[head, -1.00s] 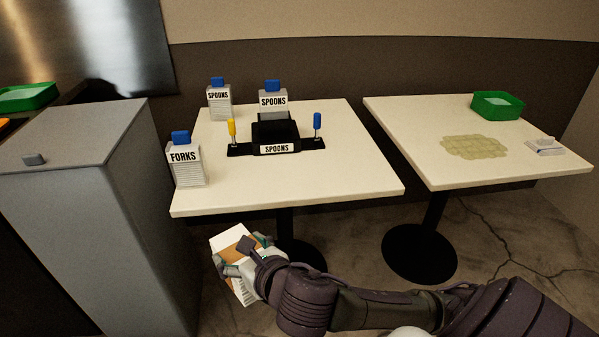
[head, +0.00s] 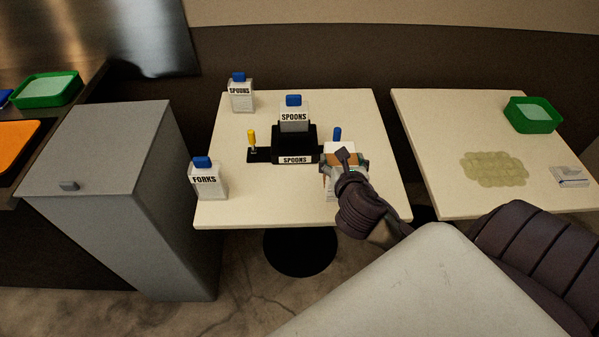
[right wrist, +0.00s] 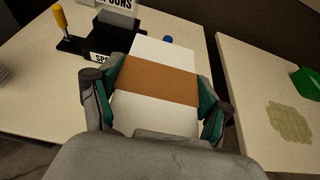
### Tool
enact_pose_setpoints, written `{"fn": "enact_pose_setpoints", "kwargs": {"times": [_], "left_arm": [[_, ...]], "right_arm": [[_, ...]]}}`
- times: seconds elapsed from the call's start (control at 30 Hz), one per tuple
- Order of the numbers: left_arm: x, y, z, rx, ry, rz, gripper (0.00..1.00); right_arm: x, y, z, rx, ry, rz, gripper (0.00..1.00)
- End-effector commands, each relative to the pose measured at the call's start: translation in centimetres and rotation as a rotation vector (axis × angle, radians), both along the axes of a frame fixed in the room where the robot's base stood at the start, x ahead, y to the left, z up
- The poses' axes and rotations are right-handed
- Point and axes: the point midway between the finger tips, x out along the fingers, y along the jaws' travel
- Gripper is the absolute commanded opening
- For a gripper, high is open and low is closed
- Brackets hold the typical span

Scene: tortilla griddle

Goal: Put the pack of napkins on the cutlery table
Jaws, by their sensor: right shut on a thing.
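The pack of napkins, white with a brown band, is in my right gripper (head: 345,163). In the right wrist view the pack (right wrist: 155,82) fills the space between the two green-padded fingers of my right gripper (right wrist: 160,95). In the head view the pack (head: 338,149) is over the front right part of the cutlery table (head: 260,205), just right of the black spoons stand (head: 294,140). It partly covers the stand's right end. I cannot tell whether it touches the tabletop. My left gripper is not in view.
A FORKS box (head: 208,181) stands at the table's left front edge, and SPOONS boxes (head: 241,95) (head: 294,115) stand farther back. The second table (head: 440,190) at right holds a green tray (head: 533,116). A grey bin (head: 110,150) is at left. The table's front middle is clear.

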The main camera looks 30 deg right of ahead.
Motion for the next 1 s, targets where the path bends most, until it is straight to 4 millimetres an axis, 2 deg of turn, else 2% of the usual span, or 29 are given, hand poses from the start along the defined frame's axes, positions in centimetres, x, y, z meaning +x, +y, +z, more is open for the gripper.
{"fn": "enact_pose_setpoints", "kwargs": {"times": [0.3, 0.43, 0.63, 0.87, 1.0], "left_arm": [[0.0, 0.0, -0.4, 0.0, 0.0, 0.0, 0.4], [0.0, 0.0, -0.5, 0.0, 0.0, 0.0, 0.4], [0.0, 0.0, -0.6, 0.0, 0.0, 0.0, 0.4], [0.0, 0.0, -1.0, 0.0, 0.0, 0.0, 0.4], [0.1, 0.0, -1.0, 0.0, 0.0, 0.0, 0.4]], "right_arm": [[6.0, 4.2, -4.3, 0.005, -0.002, 0.002, 0.39], [7.8, 5.4, -5.6, 0.003, -0.002, 0.003, 0.39], [8.9, 6.1, -6.7, 0.001, -0.001, 0.004, 0.39], [8.8, 6.1, -10.0, 0.0, 0.002, 0.004, 0.39], [8.8, 6.1, -10.4, 0.001, -0.002, 0.005, 0.39]]}}
